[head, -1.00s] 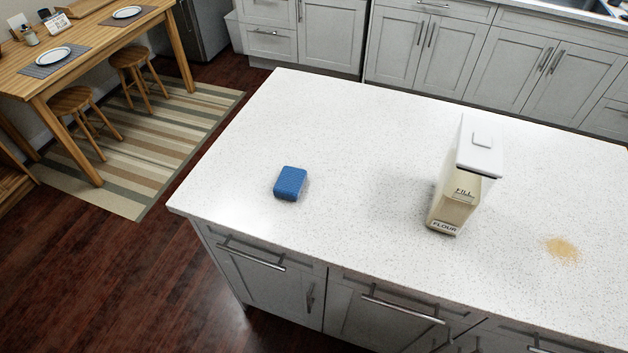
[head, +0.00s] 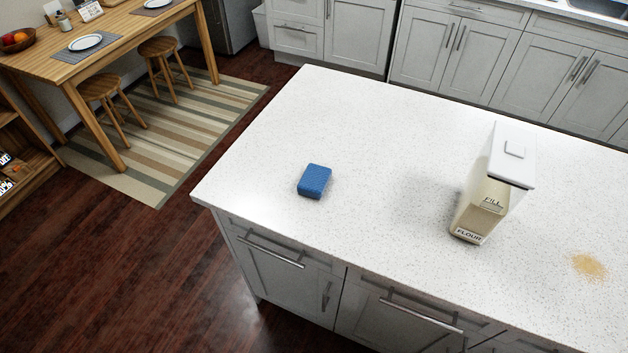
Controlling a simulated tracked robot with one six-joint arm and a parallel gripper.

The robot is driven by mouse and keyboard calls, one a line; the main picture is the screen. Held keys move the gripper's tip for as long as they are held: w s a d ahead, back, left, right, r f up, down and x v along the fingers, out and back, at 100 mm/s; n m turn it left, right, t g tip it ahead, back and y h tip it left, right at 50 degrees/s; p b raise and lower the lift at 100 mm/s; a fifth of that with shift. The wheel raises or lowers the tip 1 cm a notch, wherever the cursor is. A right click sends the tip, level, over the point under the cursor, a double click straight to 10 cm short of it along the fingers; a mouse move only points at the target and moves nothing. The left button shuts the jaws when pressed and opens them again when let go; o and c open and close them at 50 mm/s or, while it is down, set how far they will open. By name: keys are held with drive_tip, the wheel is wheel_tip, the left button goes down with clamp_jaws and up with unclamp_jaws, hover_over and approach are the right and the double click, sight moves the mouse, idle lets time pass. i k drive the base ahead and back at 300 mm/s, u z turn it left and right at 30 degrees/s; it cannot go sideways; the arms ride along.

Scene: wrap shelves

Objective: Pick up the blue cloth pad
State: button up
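The blue cloth pad (head: 314,181) lies flat on the white speckled island countertop (head: 345,120), left of the middle in the head view. It is a small rounded block with a textured top. Nothing touches it, and the counter around it is bare. My gripper is not in view.
A flour container (head: 492,185) with a white lid stands on the counter to the right of the pad. A tan powdery spill (head: 590,267) lies further right. The counter's left corner is near the pad. A dining table (head: 75,65) and stools (head: 165,62) stand at the upper left.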

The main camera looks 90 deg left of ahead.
sight(313, 183)
drive_tip(key=u, duration=0.05)
drive_tip(key=k, duration=1.65)
drive_tip(key=u, duration=2.55)
drive_tip(key=i, duration=0.45)
drive_tip(key=u, duration=0.05)
